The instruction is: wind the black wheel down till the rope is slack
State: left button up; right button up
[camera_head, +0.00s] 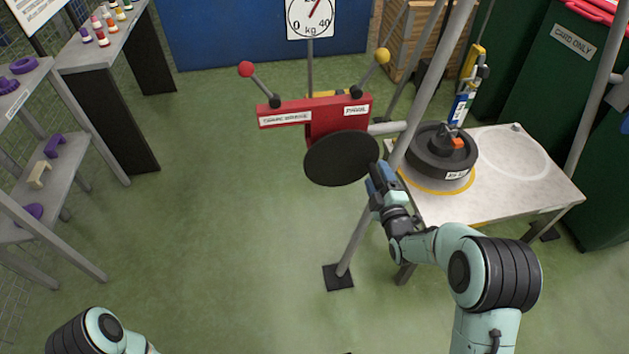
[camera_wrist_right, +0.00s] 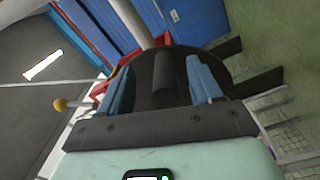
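The black wheel (camera_head: 341,158) is a dark disc on the front of a red winch housing (camera_head: 337,117). My right gripper (camera_head: 375,178) is at the wheel's right edge. In the right wrist view its two blue fingers (camera_wrist_right: 162,85) stand apart, with a dark cylindrical handle (camera_wrist_right: 166,80) between them and the wheel (camera_wrist_right: 226,72) behind. A gap shows on the handle's left; contact on its right side I cannot tell. A black round weight (camera_head: 440,152) sits on the pale table inside a yellow ring. I cannot make out the rope clearly. My left gripper is out of view.
Levers with a red ball (camera_head: 246,69) and a yellow ball (camera_head: 382,56) rise from the housing. A kg dial (camera_head: 310,17) stands behind. Grey poles flank the pale table (camera_head: 520,190). Shelves (camera_head: 60,165) stand left; green floor between is clear.

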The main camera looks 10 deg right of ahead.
jog(key=shift+a+f, duration=0.1)
jog(key=shift+f, duration=0.05)
jog(key=shift+s, duration=0.2)
jog(key=shift+s+p, duration=0.35)
jog(key=shift+s, duration=1)
jog(key=s, duration=0.5)
jog(key=shift+p, duration=0.3)
jog(key=shift+f, duration=0.1)
